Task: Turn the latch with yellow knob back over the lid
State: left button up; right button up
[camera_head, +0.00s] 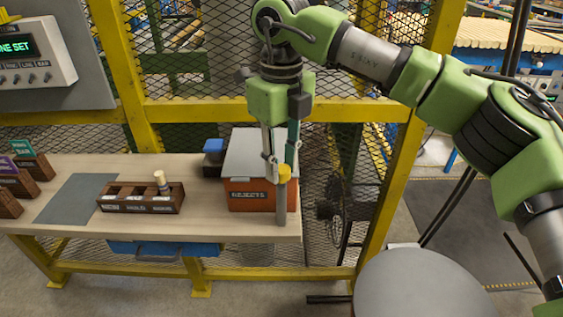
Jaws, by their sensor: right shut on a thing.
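An orange box (248,198) marked REJECTS stands at the right end of the bench, with a grey lid (250,150) lying on top. The latch's yellow knob (284,172) shows at the box's front right corner. A grey bar (281,207) runs down below it, in front of the box. My right gripper (281,163) reaches down from above and is shut on the yellow knob. Its fingers hide part of the lid's right side and of the knob's surroundings. My left gripper is not in view.
A dark wooden tray (140,208) with a pale turned piece (161,182) stands left of the box. A blue-topped block (213,151) sits beside the box. Yellow posts (389,195) and mesh stand behind the bench. A grey mat (75,199) lies at left.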

aim_at(281, 168)
jog(key=o, duration=1.1)
jog(key=shift+r, duration=0.3)
notch_tip(281, 168, up, 11)
jog(key=shift+r, duration=0.2)
